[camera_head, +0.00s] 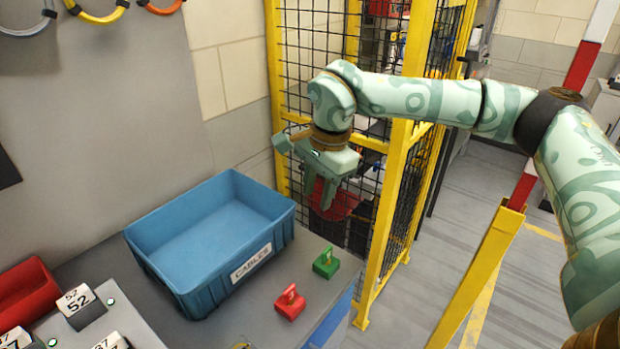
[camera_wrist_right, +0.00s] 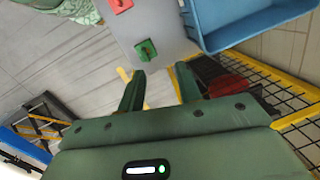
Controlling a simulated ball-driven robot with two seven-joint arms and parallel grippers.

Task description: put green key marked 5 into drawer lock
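A green key (camera_head: 326,262) on a green square base stands on the grey table top, near its right edge; no number on it is readable. It also shows in the right wrist view (camera_wrist_right: 146,49), beyond my fingertips. A red key (camera_head: 290,303) on a red base stands in front of it, to the left. My right gripper (camera_head: 318,194) hangs in the air in front of the mesh fence, above and behind the green key. In the right wrist view its two fingers (camera_wrist_right: 160,76) are apart with nothing between them. I see no drawer lock. My left gripper is out of view.
A blue bin (camera_head: 205,290) labelled CABLES stands on the table left of the keys. A red bin (camera_head: 28,300) and numbered tags (camera_head: 80,303) are at far left. The yellow-framed mesh fence (camera_head: 395,190) rises behind the table. Table around the keys is clear.

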